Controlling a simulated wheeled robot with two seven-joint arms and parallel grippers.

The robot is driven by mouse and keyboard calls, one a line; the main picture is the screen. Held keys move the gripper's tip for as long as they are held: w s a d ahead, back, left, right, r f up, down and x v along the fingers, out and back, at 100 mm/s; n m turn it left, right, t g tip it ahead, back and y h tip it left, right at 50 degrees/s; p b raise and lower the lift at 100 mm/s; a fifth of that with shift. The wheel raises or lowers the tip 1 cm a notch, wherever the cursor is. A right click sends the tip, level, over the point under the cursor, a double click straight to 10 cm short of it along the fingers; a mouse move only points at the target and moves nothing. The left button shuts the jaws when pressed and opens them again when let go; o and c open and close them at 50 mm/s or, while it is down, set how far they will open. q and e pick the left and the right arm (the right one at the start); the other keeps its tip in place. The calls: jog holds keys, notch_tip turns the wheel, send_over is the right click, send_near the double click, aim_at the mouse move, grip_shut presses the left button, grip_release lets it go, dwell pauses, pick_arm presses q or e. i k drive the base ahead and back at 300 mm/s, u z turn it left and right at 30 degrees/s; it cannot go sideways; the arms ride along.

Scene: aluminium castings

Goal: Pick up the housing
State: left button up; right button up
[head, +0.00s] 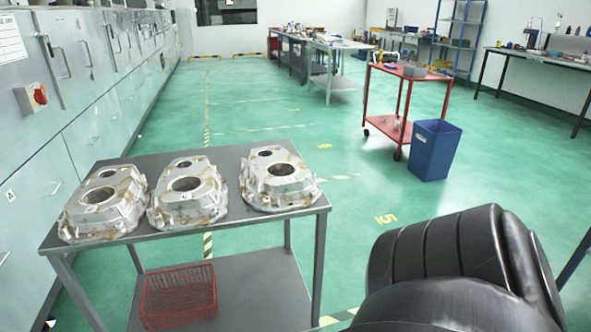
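Three silver cast aluminium housings lie on a grey metal table (235,222) in front of me. The left housing (122,193) is near the table's left end. The middle housing (205,206) sits close beside it. The right housing (296,186) stands apart, near the right end. Each shows a large round opening and a smaller one on top. Which housing is meant cannot be told. Neither of my grippers is in view. A black, ribbed, rounded form at the lower right looks like part of my arm.
A red wire basket (180,296) stands on the table's lower shelf. A blue bin (434,150) and a red trolley (393,103) stand farther back right. Grey cabinets (85,90) line the left wall. Green floor between them is clear.

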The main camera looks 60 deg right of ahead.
aim_at(273, 180)
jog(key=u, duration=0.55)
jog(key=k, duration=0.25)
jog(key=z, duration=1.65)
